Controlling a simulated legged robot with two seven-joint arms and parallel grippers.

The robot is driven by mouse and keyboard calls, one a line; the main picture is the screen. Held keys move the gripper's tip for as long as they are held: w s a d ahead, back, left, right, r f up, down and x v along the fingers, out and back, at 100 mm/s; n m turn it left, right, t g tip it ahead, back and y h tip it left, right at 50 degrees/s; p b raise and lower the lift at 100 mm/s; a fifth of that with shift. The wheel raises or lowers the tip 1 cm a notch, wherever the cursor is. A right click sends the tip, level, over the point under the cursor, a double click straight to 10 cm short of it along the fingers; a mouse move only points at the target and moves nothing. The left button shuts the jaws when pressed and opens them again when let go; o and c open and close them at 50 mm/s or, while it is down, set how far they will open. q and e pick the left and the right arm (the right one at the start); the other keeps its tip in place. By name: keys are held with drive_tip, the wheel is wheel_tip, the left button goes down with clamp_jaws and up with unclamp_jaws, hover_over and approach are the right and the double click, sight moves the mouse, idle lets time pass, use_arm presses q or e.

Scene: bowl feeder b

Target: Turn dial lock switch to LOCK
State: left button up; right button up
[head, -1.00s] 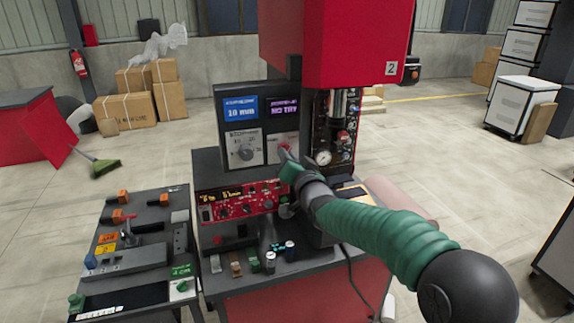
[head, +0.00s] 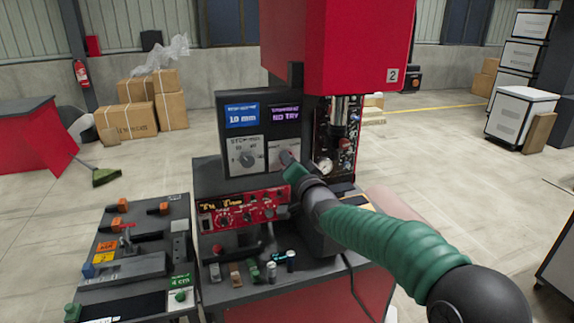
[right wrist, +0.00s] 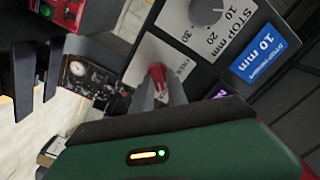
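The dial lock switch (right wrist: 157,72) is a red knob on the right light plate of the dark control box (head: 228,104). In the right wrist view it shows between the grey fingertips of my right gripper (right wrist: 160,84), which look closed around it. In the head view my right gripper (head: 288,163) reaches that plate and hides most of the knob. The lettering beside the knob is too small to read, so its setting cannot be told. My left gripper is in neither view now.
The grey stop dial (head: 247,158) sits left of the switch, under a blue 10 mm display (head: 242,115). A red press head (head: 340,45) hangs above right. A red control panel (head: 243,209) and a side table (head: 135,262) with tools stand below and left.

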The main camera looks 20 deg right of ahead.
drive_tip(key=shift+o, duration=1.1)
drive_tip(key=shift+d+r, duration=0.1)
drive_tip(key=shift+o, duration=0.3)
drive_tip(key=shift+d+f, duration=0.1)
drive_tip(key=shift+f, duration=0.1)
drive_tip(key=shift+f, duration=0.15)
drive_tip(key=s+b, duration=0.2)
drive_tip(key=s, duration=1.4)
drive_tip(key=shift+s+d+b, duration=0.3)
drive_tip(key=shift+s+b, duration=0.05)
drive_tip(key=shift+b, duration=0.05)
